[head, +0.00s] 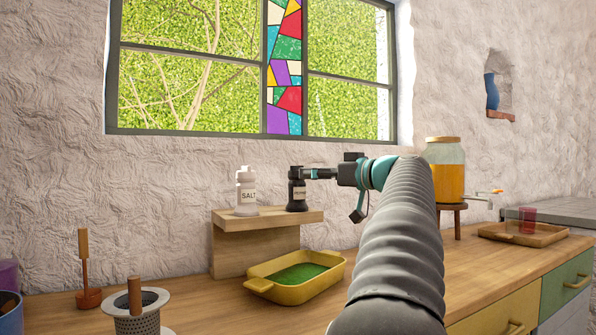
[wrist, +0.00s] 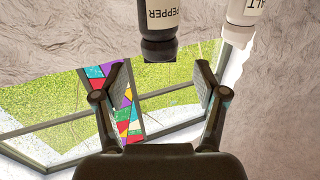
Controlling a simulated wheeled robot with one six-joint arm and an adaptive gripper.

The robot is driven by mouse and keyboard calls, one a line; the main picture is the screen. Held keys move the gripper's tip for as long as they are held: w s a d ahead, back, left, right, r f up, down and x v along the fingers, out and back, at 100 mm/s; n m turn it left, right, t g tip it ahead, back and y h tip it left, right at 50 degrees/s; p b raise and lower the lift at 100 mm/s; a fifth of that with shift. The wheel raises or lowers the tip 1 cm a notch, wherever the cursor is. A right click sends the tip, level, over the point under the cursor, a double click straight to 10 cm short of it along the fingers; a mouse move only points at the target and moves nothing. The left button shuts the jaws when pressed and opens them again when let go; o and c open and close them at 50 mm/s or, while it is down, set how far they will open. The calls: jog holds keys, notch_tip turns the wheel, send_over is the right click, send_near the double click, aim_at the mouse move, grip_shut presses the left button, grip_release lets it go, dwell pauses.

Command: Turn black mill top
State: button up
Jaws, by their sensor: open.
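The black pepper mill (head: 297,194) stands upright on a small wooden shelf (head: 268,218), with its black top (wrist: 158,48) and white label showing. It appears upside down in the wrist view. My gripper (head: 311,173) reaches in from the right at the height of the mill top. In the wrist view my gripper (wrist: 161,68) is open, with one finger on each side of the line to the top. The top sits at or just beyond the fingertips, and no finger visibly touches it.
A white salt mill (head: 246,192) stands close left of the pepper mill. A yellow dish (head: 296,290) sits below on the counter. A drink dispenser (head: 445,170) stands to the right. The rough wall is behind the shelf.

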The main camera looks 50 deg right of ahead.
aim_at(298, 170)
jog(key=w+p, duration=0.1)
jog(key=w, duration=0.5)
jog(key=shift+w+a, duration=0.15)
jog(key=shift+w, duration=0.1)
jog(key=c, duration=1.2)
jog(key=shift+f, duration=0.1)
